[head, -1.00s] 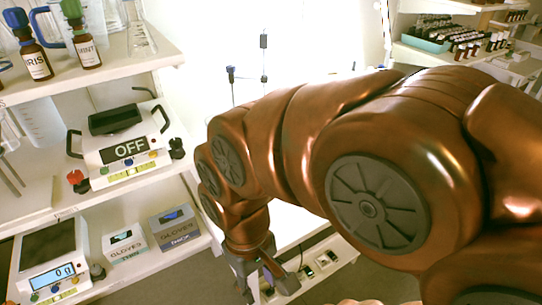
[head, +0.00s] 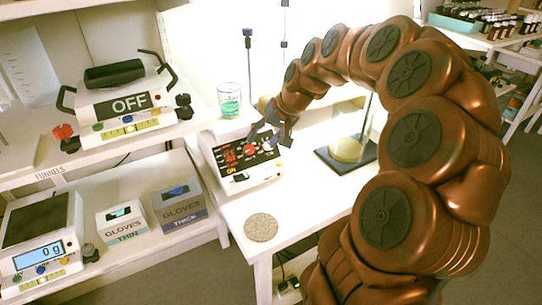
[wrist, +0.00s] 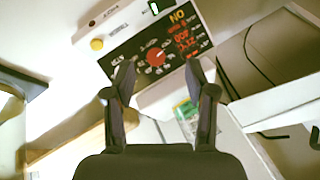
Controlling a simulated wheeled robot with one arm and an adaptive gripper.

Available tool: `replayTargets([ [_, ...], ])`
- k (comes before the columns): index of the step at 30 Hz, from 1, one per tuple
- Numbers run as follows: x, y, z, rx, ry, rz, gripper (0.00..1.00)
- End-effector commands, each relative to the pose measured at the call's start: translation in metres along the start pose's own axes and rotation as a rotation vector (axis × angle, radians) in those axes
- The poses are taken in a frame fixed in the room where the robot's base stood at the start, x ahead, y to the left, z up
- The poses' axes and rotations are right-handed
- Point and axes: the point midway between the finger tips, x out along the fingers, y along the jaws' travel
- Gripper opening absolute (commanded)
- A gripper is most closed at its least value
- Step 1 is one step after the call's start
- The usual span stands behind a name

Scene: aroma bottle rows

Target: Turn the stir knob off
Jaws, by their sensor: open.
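The stirrer (head: 240,178) is a white box with a black panel on the white table; its display reads ON and shows red figures. The red stir knob (wrist: 156,56) is on the black panel in the wrist view, and it also shows in the head view (head: 250,151). My gripper (wrist: 160,66) is open and empty, its two fingers spread to either side of the knob in the picture. In the head view my gripper (head: 264,139) is over the right part of the panel. I cannot tell whether a fingertip touches the knob.
A beaker with green liquid (head: 229,106) stands behind the stirrer. A round cork mat (head: 261,227) lies at the table's front. A dark stand base with a yellowish dish (head: 346,150) is to the right. A device reading OFF (head: 127,104) sits on the left shelf.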

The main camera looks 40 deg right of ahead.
Motion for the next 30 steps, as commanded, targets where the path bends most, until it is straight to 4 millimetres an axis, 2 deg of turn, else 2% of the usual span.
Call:
replayTargets([
  [1, 0.009, 0.022, -0.013, 0.038, 0.031, -0.004, 0.56],
  [3, 0.012, 0.042, -0.029, 0.077, 0.067, -0.008, 0.56],
  [8, 0.014, 0.068, -0.046, 0.123, 0.111, -0.009, 0.56],
  [14, 0.021, 0.07, -0.05, 0.129, 0.117, -0.01, 0.56],
  [24, 0.067, 0.07, -0.054, 0.128, 0.113, -0.01, 0.56],
  [30, 0.087, 0.069, -0.057, 0.127, 0.117, -0.01, 0.56],
])
